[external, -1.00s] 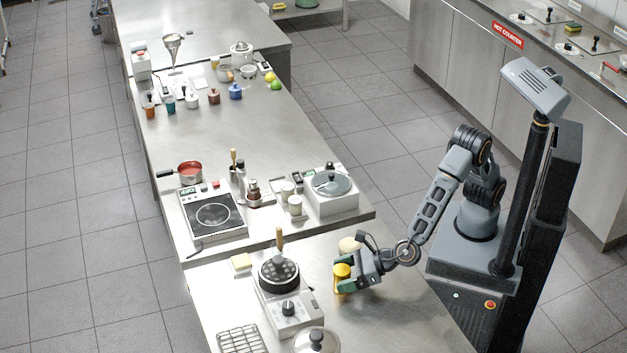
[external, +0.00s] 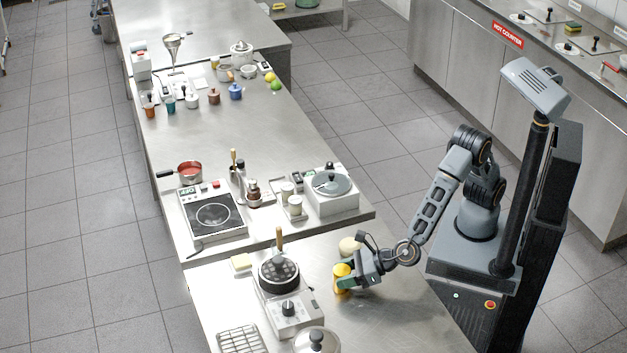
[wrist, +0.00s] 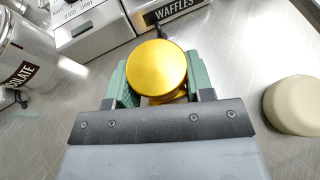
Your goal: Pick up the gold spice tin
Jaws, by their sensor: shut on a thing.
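The gold spice tin (external: 341,271) stands upright at the front of the steel counter. Its round yellow-gold lid (wrist: 157,67) fills the space between the fingers in the wrist view. My gripper (wrist: 155,85) has its green finger pads against both sides of the tin and is shut on it. In the external view my gripper (external: 350,281) reaches the tin low from the right. The lower part of the tin is mostly hidden by the lid in the wrist view, so I cannot tell whether its base touches the counter.
A cream round object (wrist: 293,105) lies close to the right of the tin. A waffle maker (external: 285,308) stands to the left. A steel canister labelled "CHOCOLATE" (wrist: 40,55) is at the left of the wrist view. Bare counter (external: 385,320) lies in front.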

